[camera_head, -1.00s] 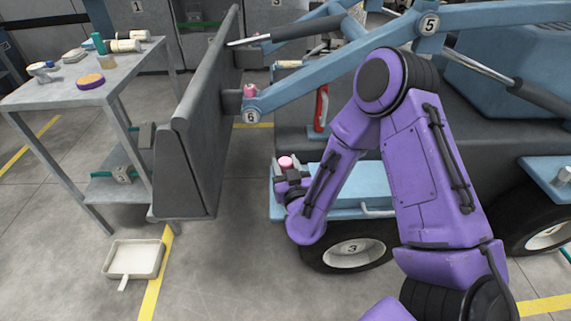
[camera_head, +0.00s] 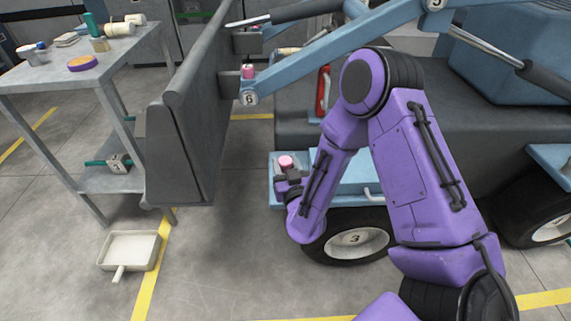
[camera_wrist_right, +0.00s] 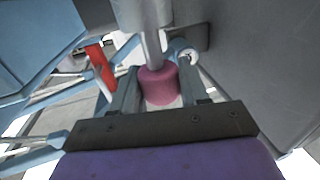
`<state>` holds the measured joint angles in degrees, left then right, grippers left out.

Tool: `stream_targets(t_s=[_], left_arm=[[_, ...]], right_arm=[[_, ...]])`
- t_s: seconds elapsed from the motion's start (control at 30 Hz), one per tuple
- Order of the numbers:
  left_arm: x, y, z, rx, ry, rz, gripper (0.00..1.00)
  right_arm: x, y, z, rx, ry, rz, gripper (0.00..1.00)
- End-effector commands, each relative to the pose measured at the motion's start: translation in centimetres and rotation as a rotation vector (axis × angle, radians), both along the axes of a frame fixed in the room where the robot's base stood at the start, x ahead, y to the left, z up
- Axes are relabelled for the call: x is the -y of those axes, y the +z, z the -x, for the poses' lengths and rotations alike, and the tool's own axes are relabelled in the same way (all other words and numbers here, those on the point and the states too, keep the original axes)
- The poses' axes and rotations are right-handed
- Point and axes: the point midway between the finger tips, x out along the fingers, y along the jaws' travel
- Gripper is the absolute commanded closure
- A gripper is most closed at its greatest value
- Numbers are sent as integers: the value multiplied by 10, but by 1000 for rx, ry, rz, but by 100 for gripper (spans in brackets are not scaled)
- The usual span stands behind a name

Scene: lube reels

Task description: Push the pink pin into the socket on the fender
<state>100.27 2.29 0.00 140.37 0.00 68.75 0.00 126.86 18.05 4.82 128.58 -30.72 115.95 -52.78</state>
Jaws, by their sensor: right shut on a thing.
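The pink pin (camera_head: 286,162) is held by my right gripper (camera_head: 288,175) at the left end of the blue fender (camera_head: 345,186), above the front wheel. In the right wrist view, its pink head (camera_wrist_right: 158,88) sits between the two fingers of my right gripper (camera_wrist_right: 160,92), with a pale metal shaft running up from it in the picture. The gripper is shut on the head. I cannot make out the socket, nor whether the pin touches the fender. My left gripper is not in view.
A second pink piece (camera_head: 248,72) sits at the loader arm's joint marked 6. The big grey bucket (camera_head: 185,140) stands left of the fender. A red cylinder (camera_head: 323,90) stands behind it. A metal table (camera_head: 110,72) and a white dustpan (camera_head: 130,249) are at left.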

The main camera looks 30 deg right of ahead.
Motion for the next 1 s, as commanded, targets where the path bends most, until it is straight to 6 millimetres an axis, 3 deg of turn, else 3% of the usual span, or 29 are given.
stream_targets(t_s=[0.13, 0.17, 0.23, 0.57, 1.0], left_arm=[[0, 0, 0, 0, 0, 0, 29], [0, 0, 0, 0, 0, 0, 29], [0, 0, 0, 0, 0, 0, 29], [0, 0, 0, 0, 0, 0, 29], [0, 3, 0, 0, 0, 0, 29]], right_arm=[[0, 0, 0, 0, 0, 0, 86], [0, 0, 0, 0, 0, 0, 49], [0, 0, 0, 0, 0, 0, 26], [-2, 0, 3, -2, 2, 0, 26], [-33, 2, 87, -4, 5, 3, 26]])
